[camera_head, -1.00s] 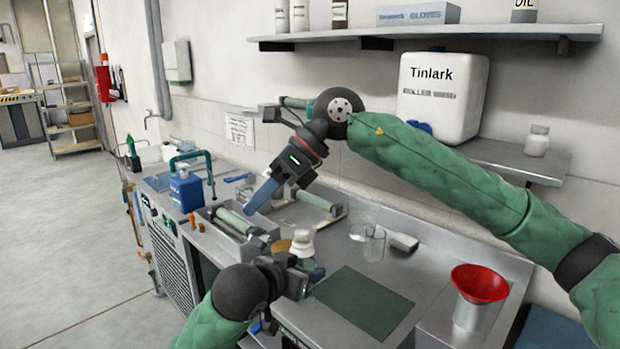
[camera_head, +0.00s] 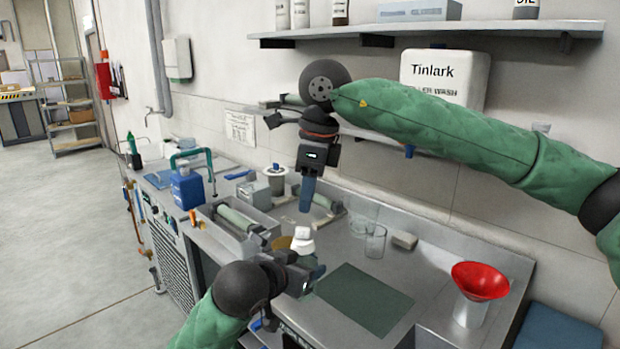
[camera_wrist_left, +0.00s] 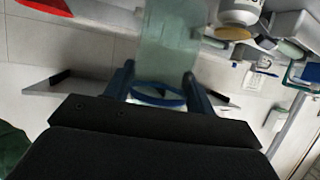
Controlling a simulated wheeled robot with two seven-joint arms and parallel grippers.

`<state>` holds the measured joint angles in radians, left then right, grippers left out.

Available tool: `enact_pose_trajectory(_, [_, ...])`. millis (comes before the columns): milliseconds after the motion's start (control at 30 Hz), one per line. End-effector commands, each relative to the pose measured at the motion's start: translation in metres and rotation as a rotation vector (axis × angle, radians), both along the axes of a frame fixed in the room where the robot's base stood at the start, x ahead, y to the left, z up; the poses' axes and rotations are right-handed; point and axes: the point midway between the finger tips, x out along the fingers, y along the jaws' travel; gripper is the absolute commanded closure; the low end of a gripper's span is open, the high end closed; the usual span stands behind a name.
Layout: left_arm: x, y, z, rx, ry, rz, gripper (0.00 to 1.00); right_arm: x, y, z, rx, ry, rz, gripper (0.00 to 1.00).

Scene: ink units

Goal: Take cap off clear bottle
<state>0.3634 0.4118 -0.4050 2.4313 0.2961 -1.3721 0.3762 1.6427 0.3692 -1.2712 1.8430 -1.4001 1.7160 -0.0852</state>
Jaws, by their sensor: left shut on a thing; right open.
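The clear bottle (camera_head: 305,263) stands near the worktop's front edge, with a white cap (camera_head: 302,241) on top. My left gripper (camera_head: 312,278) is shut on its body; the arm partly hides it.
An ochre disc (camera_head: 280,243) lies just left of the cap. A grey tray (camera_head: 240,228) with a roller is further left. A glass beaker (camera_head: 375,241) and a red funnel (camera_head: 480,281) stand to the right. A green mat (camera_head: 362,300) is bare.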

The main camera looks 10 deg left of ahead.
Motion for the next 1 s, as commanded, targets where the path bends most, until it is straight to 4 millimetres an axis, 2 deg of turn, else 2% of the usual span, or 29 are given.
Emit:
enact_pose_trajectory(300, [0.0, 0.0, 0.001, -0.001, -0.002, 0.0, 0.98, 0.0, 0.008, -0.051, 0.0, 0.001, 0.0, 0.58])
enact_pose_trajectory(500, [0.0, 0.0, 0.001, -0.001, -0.002, 0.0, 0.98, 0.0, 0.011, -0.075, 0.0, 0.001, 0.0, 0.58])
enact_pose_trajectory(700, [0.0, 0.0, 0.001, -0.001, -0.002, 0.0, 0.98, -0.001, 0.013, -0.086, 0.002, 0.001, 0.0, 0.58])
enact_pose_trajectory(1000, [0.0, 0.0, 0.001, -0.001, -0.002, 0.0, 0.98, 0.0, 0.013, -0.087, 0.001, 0.0, 0.0, 0.58])
